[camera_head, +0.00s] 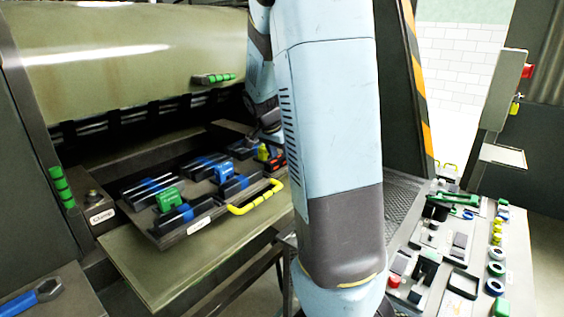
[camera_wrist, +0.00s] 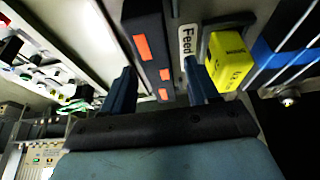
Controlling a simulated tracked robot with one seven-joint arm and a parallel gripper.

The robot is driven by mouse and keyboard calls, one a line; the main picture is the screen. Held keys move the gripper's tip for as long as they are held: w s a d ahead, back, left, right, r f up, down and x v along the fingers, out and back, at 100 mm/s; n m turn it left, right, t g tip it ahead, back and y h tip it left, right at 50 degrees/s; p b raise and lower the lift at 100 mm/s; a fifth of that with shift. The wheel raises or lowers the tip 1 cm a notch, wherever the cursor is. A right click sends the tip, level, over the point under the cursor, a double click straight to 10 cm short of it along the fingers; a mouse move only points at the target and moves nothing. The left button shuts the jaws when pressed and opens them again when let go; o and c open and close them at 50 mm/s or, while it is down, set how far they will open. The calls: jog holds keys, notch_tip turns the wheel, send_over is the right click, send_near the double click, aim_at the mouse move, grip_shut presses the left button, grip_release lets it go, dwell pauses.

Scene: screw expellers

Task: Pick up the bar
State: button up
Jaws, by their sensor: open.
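A dark bar with several orange-red patches (camera_wrist: 150,40) runs up the middle of the wrist view. It also shows small in the head view (camera_head: 276,161), at the right end of the tray, partly hidden by my arm. My gripper (camera_wrist: 159,86) is open, with one dark blue finger on each side of the bar in the picture. I cannot tell whether the fingers touch the bar or how far above it they are. In the head view my gripper sits above the tray's right end, mostly behind my arm.
A yellow block (camera_wrist: 230,60) and a "Feed" label (camera_wrist: 187,42) lie close right of the bar. The tray (camera_head: 196,226) has a yellow handle (camera_head: 256,197), dark blocks with blue bands and a green clamp (camera_head: 168,200). A cluttered bench (camera_head: 522,262) stands at right.

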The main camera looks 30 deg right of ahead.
grip_shut()
dwell(0.4)
jog(key=shift+r, duration=0.1)
